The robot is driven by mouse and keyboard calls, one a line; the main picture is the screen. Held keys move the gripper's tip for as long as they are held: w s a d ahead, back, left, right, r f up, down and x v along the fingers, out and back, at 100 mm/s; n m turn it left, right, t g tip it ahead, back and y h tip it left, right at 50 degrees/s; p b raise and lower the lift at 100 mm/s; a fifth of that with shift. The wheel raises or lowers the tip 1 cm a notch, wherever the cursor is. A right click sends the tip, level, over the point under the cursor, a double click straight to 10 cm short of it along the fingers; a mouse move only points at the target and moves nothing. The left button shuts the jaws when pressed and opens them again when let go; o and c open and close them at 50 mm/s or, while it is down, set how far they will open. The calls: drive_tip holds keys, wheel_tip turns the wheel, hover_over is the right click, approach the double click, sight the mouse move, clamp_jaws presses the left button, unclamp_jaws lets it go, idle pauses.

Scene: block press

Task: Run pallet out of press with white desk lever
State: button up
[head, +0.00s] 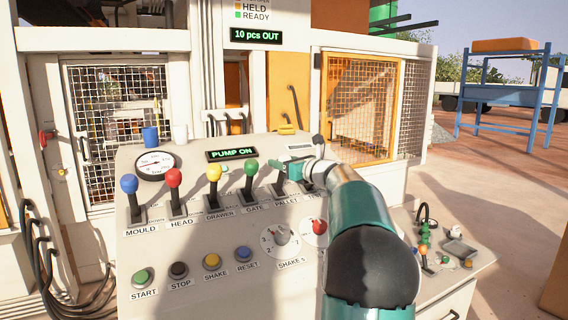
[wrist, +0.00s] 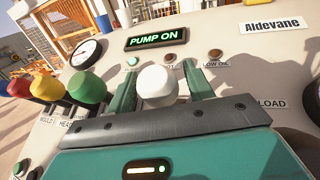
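The white lever knob (wrist: 157,87) stands between my two green fingers in the wrist view. My gripper (wrist: 160,88) is open around it, with a small gap visible at the right finger; contact on the left is hard to tell. In the head view my gripper (head: 290,169) is at the lever above the PALLET label (head: 286,201). Only that lever's dark shaft (head: 279,187) shows there; its knob is hidden by my gripper. The press (head: 240,75) stands behind the desk, with a display (head: 256,36) reading "10 pcs OUT". No pallet is clearly visible.
The green GATE lever (head: 250,167) stands close left of my gripper, then yellow (head: 214,173), red (head: 173,177) and blue (head: 129,184) levers. A lever to the right is mostly hidden by my arm. The desk display (head: 232,154) reads "PUMP ON". Buttons and dials line the desk's front.

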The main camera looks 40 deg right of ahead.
drive_tip(key=shift+o, duration=0.2)
drive_tip(key=shift+s+a, duration=0.1)
drive_tip(key=s, duration=1.3)
drive_tip(key=shift+s+a, duration=0.2)
drive_tip(key=shift+s, duration=0.2)
drive_tip(key=shift+r, duration=0.1)
idle(0.3)
